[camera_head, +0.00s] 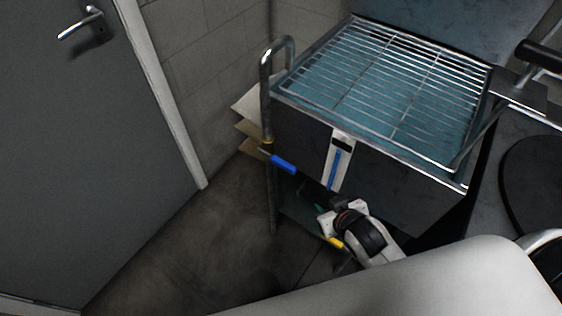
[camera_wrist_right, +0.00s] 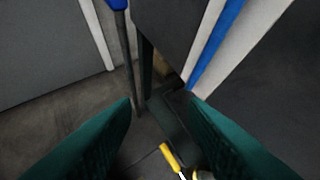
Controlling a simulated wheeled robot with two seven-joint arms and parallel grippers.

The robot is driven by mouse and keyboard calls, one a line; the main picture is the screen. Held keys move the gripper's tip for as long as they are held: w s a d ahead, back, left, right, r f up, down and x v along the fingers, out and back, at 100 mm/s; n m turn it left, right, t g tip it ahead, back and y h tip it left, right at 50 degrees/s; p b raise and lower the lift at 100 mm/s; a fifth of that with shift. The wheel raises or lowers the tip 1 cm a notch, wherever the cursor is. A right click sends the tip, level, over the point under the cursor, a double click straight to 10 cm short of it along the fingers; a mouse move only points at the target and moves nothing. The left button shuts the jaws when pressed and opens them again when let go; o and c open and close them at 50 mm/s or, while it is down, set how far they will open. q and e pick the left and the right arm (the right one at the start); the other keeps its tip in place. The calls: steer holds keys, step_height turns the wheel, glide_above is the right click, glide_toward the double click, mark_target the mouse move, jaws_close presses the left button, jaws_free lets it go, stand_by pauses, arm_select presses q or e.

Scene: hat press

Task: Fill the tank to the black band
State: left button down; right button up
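The tank (camera_head: 400,176) is a dark open-topped metal box with bluish water under a wire rack (camera_head: 385,75). Its front bears a white gauge strip (camera_head: 331,176) with a black band (camera_head: 342,144) near the top and a blue column (camera_head: 335,170) that ends slightly below the band. A blue lever handle (camera_head: 283,164) sticks out crosswise from the upright pipe at left; its end shows in the wrist view (camera_wrist_right: 117,4). A yellow handle (camera_head: 336,243) is low under the tank. My right gripper (camera_wrist_right: 160,99) is open and empty, its green fingers apart below the gauge. My left gripper is out of view.
The upright pipe (camera_head: 265,90) hooks over the tank's left rim. Shelf edges or boards (camera_head: 250,128) stand behind it. A grey door (camera_head: 90,150) is at left, with bare floor (camera_head: 185,240) before it. A dark round plate (camera_head: 535,180) lies at right.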

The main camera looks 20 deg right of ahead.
mark_target(271, 156)
steer(key=w+a+n+t+y, duration=0.1)
steer(key=w+a+n+y, duration=0.1)
steer(key=w, duration=0.3)
steer(key=w+a+r+n+t+y, duration=0.1)
steer(key=w+a+n+t+y, duration=0.1)
steer(key=w+y, duration=0.3)
steer(key=w+a+r+n+t+y, duration=0.1)
steer(key=w+a+n+t+y, duration=0.1)
steer(key=w+a+y, duration=0.2)
steer(key=shift+w+a+r, duration=0.1)
steer(key=shift+w+a, duration=0.05)
steer(key=shift+w, duration=0.5)
steer(key=shift+c, duration=0.2)
jaws_close()
